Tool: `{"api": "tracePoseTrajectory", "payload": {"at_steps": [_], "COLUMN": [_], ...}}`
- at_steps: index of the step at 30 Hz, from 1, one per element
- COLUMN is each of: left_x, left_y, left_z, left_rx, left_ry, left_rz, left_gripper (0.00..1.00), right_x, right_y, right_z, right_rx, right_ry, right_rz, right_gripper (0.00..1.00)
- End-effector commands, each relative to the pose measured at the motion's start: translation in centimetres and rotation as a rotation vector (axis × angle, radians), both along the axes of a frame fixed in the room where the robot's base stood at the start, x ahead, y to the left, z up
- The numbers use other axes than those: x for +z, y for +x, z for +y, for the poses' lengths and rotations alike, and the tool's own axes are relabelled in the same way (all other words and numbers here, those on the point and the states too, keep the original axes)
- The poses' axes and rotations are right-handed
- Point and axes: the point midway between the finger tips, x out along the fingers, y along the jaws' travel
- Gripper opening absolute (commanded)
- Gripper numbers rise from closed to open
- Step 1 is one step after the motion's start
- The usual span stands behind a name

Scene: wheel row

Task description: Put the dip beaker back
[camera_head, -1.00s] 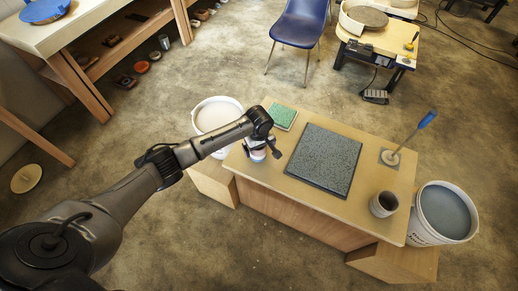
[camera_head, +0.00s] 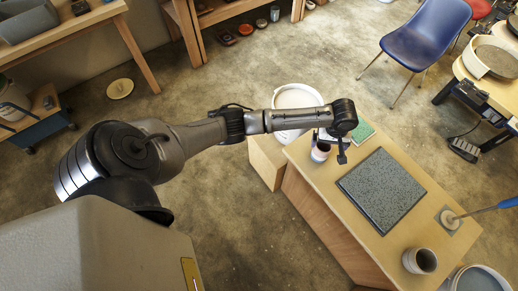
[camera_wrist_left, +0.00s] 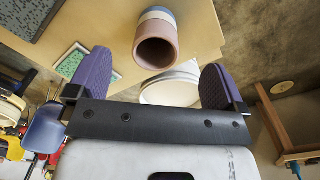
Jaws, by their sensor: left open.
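A small beaker (camera_head: 320,151) stands on the wooden table near its left end in the head view. In the left wrist view the beaker (camera_wrist_left: 157,35) shows a pink rim with blue and white bands, its mouth toward the camera. My left gripper (camera_head: 342,155) is beside and above it. In the wrist view the purple fingers (camera_wrist_left: 155,75) are wide apart and hold nothing, with the beaker beyond them. A second, grey cup (camera_head: 420,260) stands at the table's near right corner. I cannot tell from looks alone which is the dip beaker. My right gripper is not in view.
A speckled grey slab (camera_head: 381,189) covers the table's middle, with a green pad (camera_head: 362,131) behind. A blue-handled tool (camera_head: 480,211) stands on a grey square at right. Buckets stand at the left (camera_head: 297,97) and right (camera_head: 478,280) ends. Bare wood (camera_head: 350,222) lies in front of the slab.

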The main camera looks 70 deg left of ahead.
Motion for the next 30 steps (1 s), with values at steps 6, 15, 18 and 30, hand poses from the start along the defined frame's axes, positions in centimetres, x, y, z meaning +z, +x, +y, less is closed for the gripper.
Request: {"api": "tracePoseTrajectory", "payload": {"at_steps": [6,15,18,30], "left_x": [-4.9,-5.0,-3.8,-0.5], "left_y": [-8.4,-21.3,-24.8,-31.4], "left_z": [-7.5,-12.1,-12.0,-10.0], "left_rx": [-0.429,-0.913,-1.011,-1.191], "left_ry": [-0.046,-0.007,0.038,0.181], "left_rz": [-0.070,-0.240,-0.271,-0.276], "left_gripper": [0.97,0.97,0.97,0.97], "right_x": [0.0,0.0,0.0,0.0], "right_y": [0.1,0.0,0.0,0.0], "right_z": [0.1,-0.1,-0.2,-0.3], "right_rx": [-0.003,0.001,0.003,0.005], "right_ry": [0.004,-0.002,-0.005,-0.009], "right_rz": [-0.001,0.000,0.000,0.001], "right_gripper": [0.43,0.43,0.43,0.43]}}
